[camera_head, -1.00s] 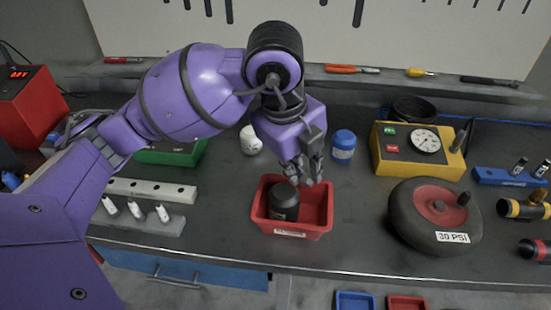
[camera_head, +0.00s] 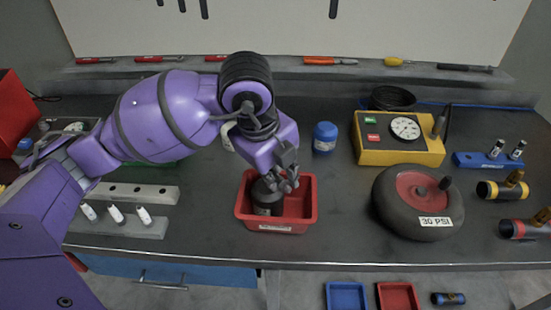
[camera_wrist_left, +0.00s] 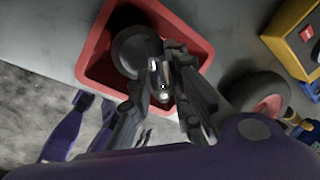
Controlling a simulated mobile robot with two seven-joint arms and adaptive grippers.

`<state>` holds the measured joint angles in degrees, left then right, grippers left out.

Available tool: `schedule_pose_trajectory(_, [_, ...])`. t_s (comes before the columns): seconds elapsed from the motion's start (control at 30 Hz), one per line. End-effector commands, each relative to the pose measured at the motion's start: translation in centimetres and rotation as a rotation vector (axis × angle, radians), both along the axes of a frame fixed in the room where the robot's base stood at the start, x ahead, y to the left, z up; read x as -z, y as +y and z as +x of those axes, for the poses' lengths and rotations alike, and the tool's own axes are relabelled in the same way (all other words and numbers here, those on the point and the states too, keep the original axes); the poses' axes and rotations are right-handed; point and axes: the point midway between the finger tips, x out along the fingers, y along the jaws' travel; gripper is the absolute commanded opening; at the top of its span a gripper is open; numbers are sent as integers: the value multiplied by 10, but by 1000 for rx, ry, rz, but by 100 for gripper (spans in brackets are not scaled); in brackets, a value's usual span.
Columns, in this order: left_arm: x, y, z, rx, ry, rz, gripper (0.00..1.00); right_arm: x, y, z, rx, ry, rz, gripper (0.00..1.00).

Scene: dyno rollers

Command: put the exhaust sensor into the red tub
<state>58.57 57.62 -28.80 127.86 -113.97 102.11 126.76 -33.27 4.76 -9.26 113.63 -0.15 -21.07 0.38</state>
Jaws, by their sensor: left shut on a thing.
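The red tub (camera_head: 309,216) stands on the dark bench, with a dark capped canister (camera_head: 266,200) inside its left part. My left gripper (camera_head: 287,181) is over the tub, beside the canister, fingers pointing down. In the left wrist view the gripper (camera_wrist_left: 162,62) is shut on a small shiny metal piece, which I take to be the exhaust sensor (camera_wrist_left: 160,82). It lies between the fingers, above the tub (camera_wrist_left: 93,57); its far end is hard to make out. The fingers hide it in the head view. My right gripper is not in view.
A wheel (camera_head: 395,219) marked 30 PSI and a yellow gauge box (camera_head: 375,152) stand right of the tub. A blue-capped jar (camera_head: 325,138) is behind it. A grey rack with white-tipped pieces (camera_head: 117,215) is left. Bare bench lies between tub and wheel.

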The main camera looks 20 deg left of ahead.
Motion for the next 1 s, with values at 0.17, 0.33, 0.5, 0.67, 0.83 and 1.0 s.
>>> schedule_pose_trajectory(0.17, [4, 0, 0, 1, -1, 0, 0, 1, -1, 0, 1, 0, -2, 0])
schedule_pose_trajectory(0.33, [4, 0, 0, 1, -1, 0, 32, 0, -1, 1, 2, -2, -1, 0])
schedule_pose_trajectory(0.5, [4, 0, 0, 0, -1, 0, 36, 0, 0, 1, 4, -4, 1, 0])
schedule_pose_trajectory(0.67, [3, 0, 0, 0, -1, 0, 36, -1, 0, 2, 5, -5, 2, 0])
schedule_pose_trajectory(0.83, [-13, 0, 1, 0, -7, 0, 36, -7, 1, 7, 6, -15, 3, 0])
schedule_pose_trajectory(1.0, [-46, 3, -8, 1, -9, 0, 36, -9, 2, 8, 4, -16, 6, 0])
